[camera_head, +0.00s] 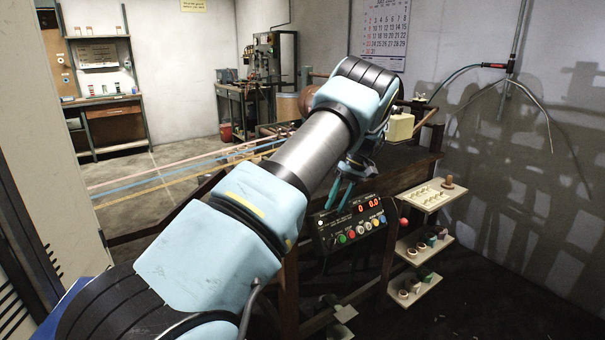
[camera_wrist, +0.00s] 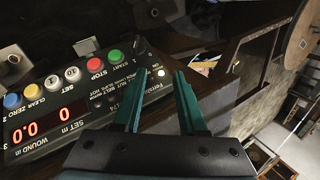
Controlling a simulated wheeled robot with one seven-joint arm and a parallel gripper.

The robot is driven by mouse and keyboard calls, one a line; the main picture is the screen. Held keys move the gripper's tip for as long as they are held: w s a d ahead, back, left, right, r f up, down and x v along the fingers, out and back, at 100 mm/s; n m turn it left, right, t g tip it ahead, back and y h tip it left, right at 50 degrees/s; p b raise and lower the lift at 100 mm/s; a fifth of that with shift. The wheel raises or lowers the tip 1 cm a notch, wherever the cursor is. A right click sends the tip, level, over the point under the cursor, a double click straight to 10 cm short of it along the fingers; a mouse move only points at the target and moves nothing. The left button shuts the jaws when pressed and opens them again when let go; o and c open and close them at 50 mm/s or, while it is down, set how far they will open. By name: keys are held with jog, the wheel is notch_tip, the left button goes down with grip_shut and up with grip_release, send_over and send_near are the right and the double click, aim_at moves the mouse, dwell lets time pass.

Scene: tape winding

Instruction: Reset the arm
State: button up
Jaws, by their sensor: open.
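My gripper (camera_head: 342,190) hangs at the end of my arm, close above and left of a black control box in the head view. Its two teal fingers are apart with nothing between them, as the wrist view shows (camera_wrist: 158,84). The control box (camera_head: 338,239) has coloured buttons and red digits reading 0 and 0.0. In the wrist view the control box (camera_wrist: 72,98) appears upside down at the left, partly behind the left finger. I cannot tell whether the finger touches it. My arm reaches across the middle of the head view and hides part of the bench.
Shelves with small parts (camera_head: 434,195) stand right of the control box. A yellowish block (camera_head: 400,127) sits on the dark bench (camera_head: 405,158). Pink, blue and yellow strips (camera_head: 160,183) run at the left. A metal rod stand (camera_head: 513,70) is at the right wall.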

jog(key=s+a+r+m+h, duration=0.15)
jog(key=s+a+r, duration=0.25)
jog(key=a, duration=0.4)
jog(key=s+a+r+n+h, duration=0.15)
jog(key=s+a+r, duration=0.25)
jog(key=a, duration=0.4)
jog(key=s+a+r+m+t, duration=0.1)
jog(key=s+a, duration=0.1)
jog(key=s, duration=0.4)
jog(key=s+a+m+t+h, duration=0.1)
jog(key=s+a, duration=0.2)
jog(key=s, duration=0.3)
jog(key=s+a+r+m+t+h+p, duration=0.1)
jog(key=s+a, duration=0.2)
jog(key=s, duration=0.3)
jog(key=shift+a+r, duration=0.25)
jog(key=shift+r, duration=0.05)
